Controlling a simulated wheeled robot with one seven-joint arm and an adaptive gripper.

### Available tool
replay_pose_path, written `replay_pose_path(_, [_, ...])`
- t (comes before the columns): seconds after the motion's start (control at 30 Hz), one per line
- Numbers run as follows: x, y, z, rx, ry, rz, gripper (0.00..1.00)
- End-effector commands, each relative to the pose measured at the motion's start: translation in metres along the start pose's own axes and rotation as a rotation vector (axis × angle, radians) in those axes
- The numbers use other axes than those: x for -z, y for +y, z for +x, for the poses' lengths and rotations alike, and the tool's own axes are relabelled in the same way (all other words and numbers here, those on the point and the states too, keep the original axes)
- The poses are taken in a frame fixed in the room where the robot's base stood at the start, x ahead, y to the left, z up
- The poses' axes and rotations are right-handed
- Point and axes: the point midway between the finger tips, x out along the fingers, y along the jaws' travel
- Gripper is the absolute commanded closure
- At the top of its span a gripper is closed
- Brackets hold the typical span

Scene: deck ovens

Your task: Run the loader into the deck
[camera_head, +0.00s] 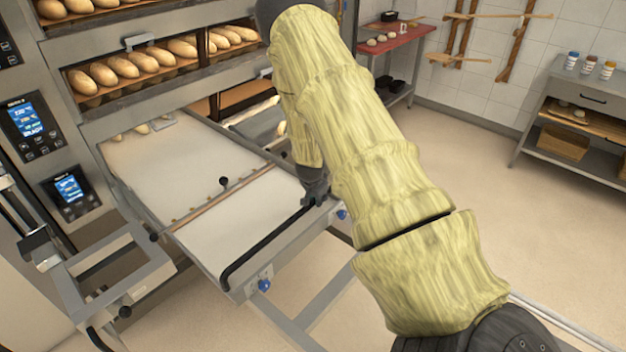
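The loader (182,160) is a flat pale belt in a metal frame, sloping from the oven front at the upper left toward the lower middle. Its far end is at a deck opening (118,138), where a few loaves show. A black handle bar (262,246) runs across its near end. My gripper (316,196) is at the right end of this bar, touching or very close to it.
Upper decks hold rows of loaves (125,67). Control panels (33,130) are on the left. A metal bracket frame (112,262) stands left of the loader. A red-topped table (395,38) and a shelf unit (578,125) stand behind. The floor (470,160) on the right is clear.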

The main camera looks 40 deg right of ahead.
Motion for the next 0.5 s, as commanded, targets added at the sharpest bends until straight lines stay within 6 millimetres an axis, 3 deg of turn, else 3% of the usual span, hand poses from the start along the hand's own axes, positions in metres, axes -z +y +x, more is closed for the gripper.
replay_pose_path(0.27, [0.0014, -0.0058, -0.0011, 0.009, 0.003, 0.000, 1.00])
replay_pose_path(0.3, [0.0015, -0.0062, -0.0011, 0.009, 0.004, 0.000, 0.75])
replay_pose_path(0.4, [0.0015, -0.0064, -0.0012, 0.009, 0.004, 0.000, 0.58])
replay_pose_path(0.5, [0.0017, -0.0049, -0.0009, 0.008, 0.003, 0.000, 0.58])
